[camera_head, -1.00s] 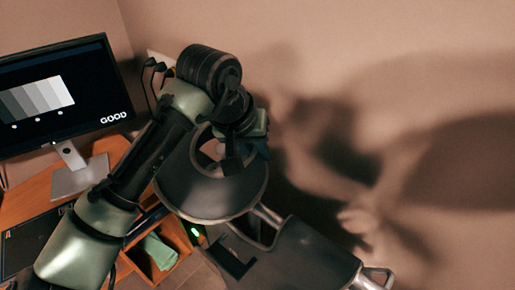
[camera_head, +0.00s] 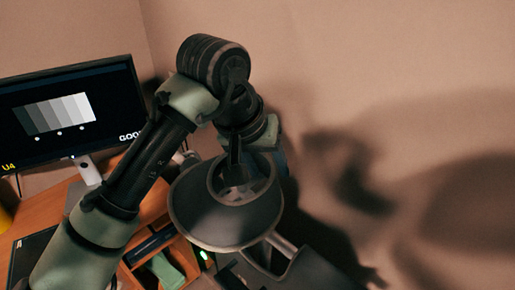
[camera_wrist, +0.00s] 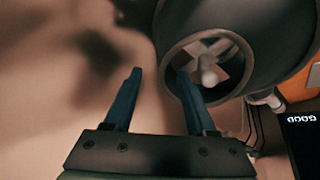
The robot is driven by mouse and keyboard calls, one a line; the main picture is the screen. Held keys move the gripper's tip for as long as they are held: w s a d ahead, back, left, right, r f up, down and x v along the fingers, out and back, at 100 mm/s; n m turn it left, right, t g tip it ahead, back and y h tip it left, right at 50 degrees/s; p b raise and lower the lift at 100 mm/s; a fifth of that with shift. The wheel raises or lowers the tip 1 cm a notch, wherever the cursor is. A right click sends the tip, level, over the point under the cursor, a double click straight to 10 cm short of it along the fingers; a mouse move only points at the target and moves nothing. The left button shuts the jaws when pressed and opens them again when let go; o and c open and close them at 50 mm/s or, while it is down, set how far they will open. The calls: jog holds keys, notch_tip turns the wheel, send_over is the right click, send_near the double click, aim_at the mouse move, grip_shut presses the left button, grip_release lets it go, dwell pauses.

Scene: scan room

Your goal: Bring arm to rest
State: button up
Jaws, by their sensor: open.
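My arm (camera_head: 150,165) rises from the lower left and bends over at a dark joint near the top middle of the head view. My gripper (camera_wrist: 159,74) shows in the wrist view with two dark blue fingers apart and nothing between them. In the head view the gripper is mostly hidden behind my wrist. A dark round device with a ring-shaped opening (camera_head: 222,228) lies just below my wrist. In the wrist view the device (camera_wrist: 265,28) is close to the right finger and partly behind it. I cannot tell whether they touch.
A monitor (camera_head: 100,84) stands on a wooden desk (camera_head: 40,212) at the left. A green cloth (camera_head: 164,270) lies in a compartment below. The plain wall (camera_head: 400,60) fills the right side, with broad shadows on it; no objects show in front of its upper part.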

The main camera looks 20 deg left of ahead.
jog(key=v, duration=0.8)
jog(key=w+d+r+m+t+h, duration=0.2)
jog(key=w+d+r+t, duration=0.25)
jog(key=d+r, duration=0.3)
jog(key=w+d+r+m+t+h, duration=0.2)
jog(key=w+d+r+t, duration=0.3)
jog(key=d, duration=0.4)
jog(key=s+d+r+t, duration=0.3)
jog(key=s+r+t, duration=0.35)
jog(key=r, duration=0.25)
jog(key=s+a+r+t+y, duration=0.1)
jog(key=s+r+t+y, duration=0.1)
jog(key=s, duration=0.3)
jog(key=s+a+r+n+t+y, duration=0.1)
jog(key=s+a+r+t+y, duration=0.1)
jog(key=s+r+t+y, duration=0.1)
jog(key=s+r+t, duration=0.1)
jog(key=s, duration=0.1)
jog(key=shift+s+a+t+b, duration=0.3)
jog(key=shift+s+t+b, duration=0.1)
jog(key=shift+r, duration=0.15)
jog(key=shift+c, duration=0.6)
jog(key=shift+a+n+y, duration=0.1)
jog(key=shift+n+y, duration=0.2)
jog(key=shift+y, duration=0.1)
